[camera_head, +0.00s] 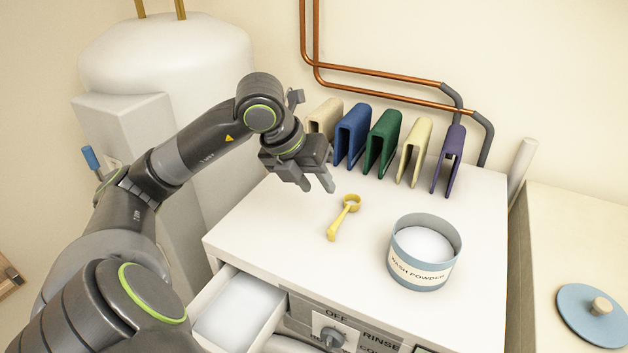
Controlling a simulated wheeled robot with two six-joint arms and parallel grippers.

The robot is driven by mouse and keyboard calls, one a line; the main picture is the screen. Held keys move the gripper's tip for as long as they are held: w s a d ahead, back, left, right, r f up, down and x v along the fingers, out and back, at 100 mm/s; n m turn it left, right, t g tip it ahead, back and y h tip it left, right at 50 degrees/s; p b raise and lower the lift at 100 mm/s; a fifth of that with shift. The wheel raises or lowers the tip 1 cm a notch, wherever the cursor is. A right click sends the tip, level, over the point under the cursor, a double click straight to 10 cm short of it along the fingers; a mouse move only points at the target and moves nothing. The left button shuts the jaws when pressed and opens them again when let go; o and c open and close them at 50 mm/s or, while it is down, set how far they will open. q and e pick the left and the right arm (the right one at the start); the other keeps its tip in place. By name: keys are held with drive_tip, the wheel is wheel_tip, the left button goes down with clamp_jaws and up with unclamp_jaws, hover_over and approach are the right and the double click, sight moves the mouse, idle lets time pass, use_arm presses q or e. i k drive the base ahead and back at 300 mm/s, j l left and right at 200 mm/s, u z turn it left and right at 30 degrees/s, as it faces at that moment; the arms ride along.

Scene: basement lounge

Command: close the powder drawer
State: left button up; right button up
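The powder drawer (207,313) sticks out open at the front left of the white washing machine (284,228). White powder (240,309) fills what shows of it, and my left arm hides part of its near side. My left gripper (318,188) is above the machine top, behind and to the right of the drawer and apart from it. Its two fingers point down with a gap between them and nothing in it. My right gripper is not in view.
A yellow scoop (343,219) lies on the machine top near my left gripper. A wash powder tub (424,252) stands at the right. Several coloured folded items (382,141) line the back. A dial (333,338) is on the front panel. A blue lid (592,316) lies on the right-hand counter.

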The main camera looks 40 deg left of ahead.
sight(237, 311)
drive_tip(key=k+l, duration=1.2)
drive_tip(key=l, duration=0.15)
